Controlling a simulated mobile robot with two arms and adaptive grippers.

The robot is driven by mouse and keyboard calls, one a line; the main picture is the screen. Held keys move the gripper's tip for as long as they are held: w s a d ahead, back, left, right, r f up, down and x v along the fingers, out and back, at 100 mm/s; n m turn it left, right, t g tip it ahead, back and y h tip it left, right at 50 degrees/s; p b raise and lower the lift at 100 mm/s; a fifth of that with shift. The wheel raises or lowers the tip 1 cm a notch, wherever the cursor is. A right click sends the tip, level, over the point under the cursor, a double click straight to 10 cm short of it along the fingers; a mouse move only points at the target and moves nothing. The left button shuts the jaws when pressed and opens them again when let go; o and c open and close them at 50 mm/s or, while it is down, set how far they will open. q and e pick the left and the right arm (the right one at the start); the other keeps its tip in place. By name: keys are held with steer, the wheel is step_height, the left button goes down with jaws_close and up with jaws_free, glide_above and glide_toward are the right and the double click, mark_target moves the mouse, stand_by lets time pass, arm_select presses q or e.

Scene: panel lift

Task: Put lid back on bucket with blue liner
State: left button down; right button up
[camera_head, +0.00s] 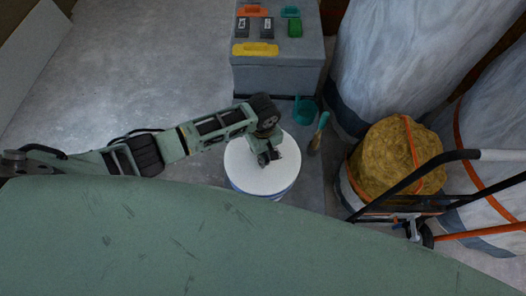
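A round white lid (250,178) covers the top of a white bucket (234,189) in the middle of the view. A blue band (286,191) shows along the lower right edge, under the lid. I cannot tell whether the lid is fully seated or slightly raised. My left gripper (269,160) points down at the upper right part of the lid. Its fingers are close to or touching the lid's top. The wrist hides the spot between them, so whether they hold anything is unclear. My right gripper is not in view.
A grey box (277,76) with small cases on top stands behind the bucket. A teal cup (304,110) and a brush (319,132) lie close by at right. A tub of yellow-brown material (396,158) and a hand truck (430,163) stand further right. The floor at left is clear.

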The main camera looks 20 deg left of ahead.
arm_select(q)
steer(key=shift+p, duration=0.45)
stand_by(0.3)
stand_by(0.3)
steer(key=c, duration=1.6)
jaws_free()
steer(key=shift+o, duration=0.4)
steer(key=o, duration=0.4)
steer(key=shift+o, duration=0.2)
steer(key=shift+r, duration=0.1)
step_height(320, 180, up, 7)
steer(key=p, duration=0.8)
